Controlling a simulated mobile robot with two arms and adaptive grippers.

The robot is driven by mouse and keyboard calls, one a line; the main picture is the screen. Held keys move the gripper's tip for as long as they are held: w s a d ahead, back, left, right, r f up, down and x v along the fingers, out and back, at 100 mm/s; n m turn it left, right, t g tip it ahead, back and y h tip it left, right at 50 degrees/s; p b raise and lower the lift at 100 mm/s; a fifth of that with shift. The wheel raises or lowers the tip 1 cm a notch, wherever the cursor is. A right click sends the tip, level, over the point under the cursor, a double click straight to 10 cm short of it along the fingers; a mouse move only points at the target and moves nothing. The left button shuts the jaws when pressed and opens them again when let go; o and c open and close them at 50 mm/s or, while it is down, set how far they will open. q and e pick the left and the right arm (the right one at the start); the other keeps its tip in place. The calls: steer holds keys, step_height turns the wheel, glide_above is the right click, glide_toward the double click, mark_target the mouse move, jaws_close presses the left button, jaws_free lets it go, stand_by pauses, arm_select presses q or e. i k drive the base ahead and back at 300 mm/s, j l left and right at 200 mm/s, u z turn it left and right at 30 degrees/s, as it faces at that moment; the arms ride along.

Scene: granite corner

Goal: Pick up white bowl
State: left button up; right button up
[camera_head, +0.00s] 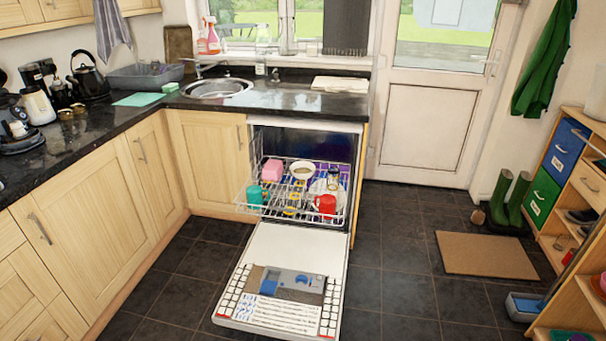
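A small white bowl (302,169) sits in the pulled-out upper rack of the open dishwasher (301,203), toward the back of the rack. It appears upright, with a brownish inside. A pink item (272,170) is to its left, a teal cup (254,196) is at the front left, and a red mug (325,204) is at the front right. Glasses and a clear plate are close to its right. Neither of my grippers shows in the head view.
The dishwasher door (283,285) is folded down over the floor in front of the rack. Cabinets (90,215) and a black counter (140,125) line the left. Dark floor tiles (392,270) are clear to the right, before a brown doormat (497,254) and green boots (510,198).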

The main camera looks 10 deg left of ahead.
mark_target(301, 169)
steer(key=u, duration=0.95)
steer(key=i+l+u, duration=0.15)
steer(key=l+u, duration=0.25)
steer(key=i+l+u, duration=0.1)
steer(key=l+u, duration=1.2)
